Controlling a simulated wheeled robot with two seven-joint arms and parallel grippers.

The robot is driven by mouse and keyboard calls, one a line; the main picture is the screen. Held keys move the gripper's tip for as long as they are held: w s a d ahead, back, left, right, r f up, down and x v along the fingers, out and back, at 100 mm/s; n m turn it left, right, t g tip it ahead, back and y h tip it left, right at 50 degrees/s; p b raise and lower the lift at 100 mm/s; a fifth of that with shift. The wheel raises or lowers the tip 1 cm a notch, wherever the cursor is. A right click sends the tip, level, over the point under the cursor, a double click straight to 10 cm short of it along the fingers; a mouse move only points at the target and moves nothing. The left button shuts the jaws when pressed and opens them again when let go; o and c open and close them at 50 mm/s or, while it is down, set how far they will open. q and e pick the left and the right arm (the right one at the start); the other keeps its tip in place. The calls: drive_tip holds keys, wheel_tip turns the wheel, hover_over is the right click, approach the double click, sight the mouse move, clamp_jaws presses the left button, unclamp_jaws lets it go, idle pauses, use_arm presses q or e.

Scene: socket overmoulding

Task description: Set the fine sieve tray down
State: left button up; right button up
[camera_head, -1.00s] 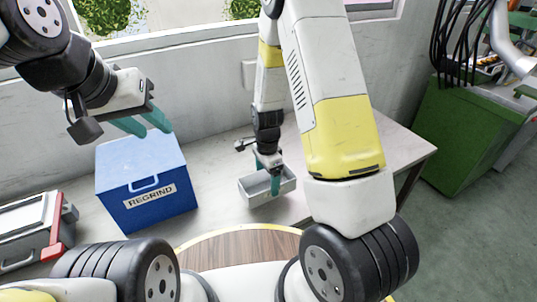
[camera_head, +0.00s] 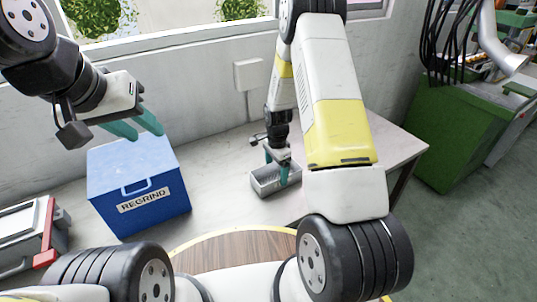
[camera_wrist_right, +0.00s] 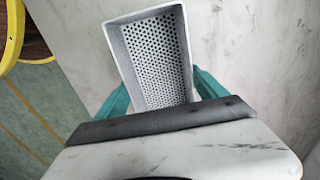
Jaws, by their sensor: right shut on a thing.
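The fine sieve tray (camera_head: 263,191) is a small grey rectangular tray at the middle of the table in the head view. In the right wrist view the tray (camera_wrist_right: 119,52) shows its perforated floor, with nothing in it. My right gripper (camera_head: 279,172) is shut on the tray, its teal fingers on either side of it in the right wrist view (camera_wrist_right: 163,92). The tray looks level, on or just above the tabletop; I cannot tell if it touches. My left gripper (camera_head: 136,128) is open and empty above the blue box.
The blue REGRIND box (camera_head: 140,190) stands on the pale table (camera_head: 230,210), left of the tray. A grey case with red trim (camera_head: 40,240) is at the far left. A green cabinet (camera_head: 455,130) stands beyond the table's right end. The tabletop around the tray is clear.

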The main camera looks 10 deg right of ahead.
drive_tip(key=shift+f, duration=0.1)
drive_tip(key=o, duration=1.4)
drive_tip(key=s+r+n+t, duration=0.1)
drive_tip(key=s+r+n, duration=0.1)
drive_tip(key=r, duration=1)
drive_tip(key=s+r+n+t, duration=0.1)
drive_tip(key=s+r, duration=0.1)
drive_tip(key=r, duration=1)
drive_tip(key=s+a+r+n+t+y, duration=0.1)
drive_tip(key=s+r+n, duration=0.4)
drive_tip(key=s, duration=0.5)
drive_tip(key=s+a+r+n+t+y, duration=0.1)
drive_tip(key=s+r+n+t, duration=0.2)
drive_tip(key=s+r+n, duration=0.3)
drive_tip(key=s+r, duration=0.4)
drive_tip(key=shift+s+r+n, duration=0.15)
drive_tip(key=shift+s+n, duration=0.05)
drive_tip(key=shift+n, duration=0.1)
